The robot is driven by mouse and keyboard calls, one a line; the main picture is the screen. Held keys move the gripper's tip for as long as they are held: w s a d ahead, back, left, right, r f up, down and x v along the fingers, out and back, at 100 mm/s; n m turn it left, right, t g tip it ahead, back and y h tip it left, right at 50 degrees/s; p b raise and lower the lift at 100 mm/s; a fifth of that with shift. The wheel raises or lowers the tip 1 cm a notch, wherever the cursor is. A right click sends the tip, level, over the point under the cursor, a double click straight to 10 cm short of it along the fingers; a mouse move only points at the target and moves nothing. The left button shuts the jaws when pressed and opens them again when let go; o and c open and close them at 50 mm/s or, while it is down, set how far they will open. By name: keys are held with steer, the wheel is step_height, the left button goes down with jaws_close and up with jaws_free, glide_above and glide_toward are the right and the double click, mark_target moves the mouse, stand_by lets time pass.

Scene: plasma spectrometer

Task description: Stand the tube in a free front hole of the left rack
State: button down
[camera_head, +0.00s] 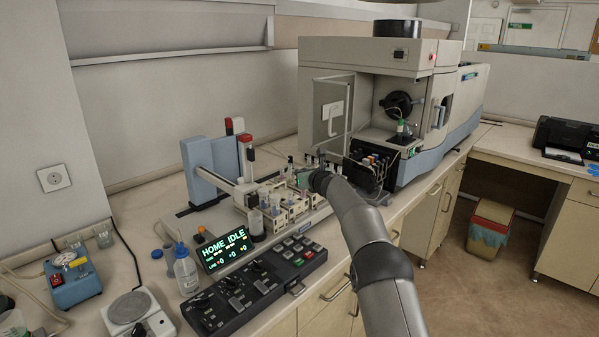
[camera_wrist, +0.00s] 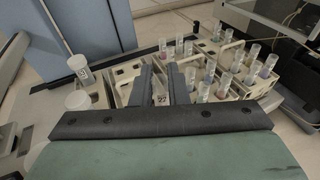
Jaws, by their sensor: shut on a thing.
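My gripper (camera_wrist: 161,78) reaches over the sample racks, its two dark fingers shut on a slim tube with a white label (camera_wrist: 161,99) that seems to read 27. Most of that tube is hidden between the fingers. The beige left rack (camera_wrist: 119,97) lies left of the fingers in the wrist view, partly covered by them; dark holes show in its top. I cannot tell how far the tube's lower end is from any rack. In the head view, my gripper (camera_head: 304,180) is small above the racks, and the left rack (camera_head: 272,222) stands nearest the display.
Two white-topped containers (camera_wrist: 79,68) stand left of the left rack. A blue autosampler column (camera_wrist: 90,30) rises behind. The spectrometer (camera_head: 370,80) is at the back right; a control panel (camera_head: 255,290) lies in front.

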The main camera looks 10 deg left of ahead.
step_height(320, 180, down, 7)
steer(key=w+a+p, duration=0.1)
steer(key=w+p, duration=0.1)
steer(key=p, duration=0.3)
steer(key=shift+w+a, duration=0.35)
steer(key=shift+w, duration=0.05)
steer(key=shift+f+b, duration=0.25)
steer(key=shift+b, duration=0.05)
steer(key=c, duration=1.7)
jaws_free()
steer(key=shift+r, duration=0.1)
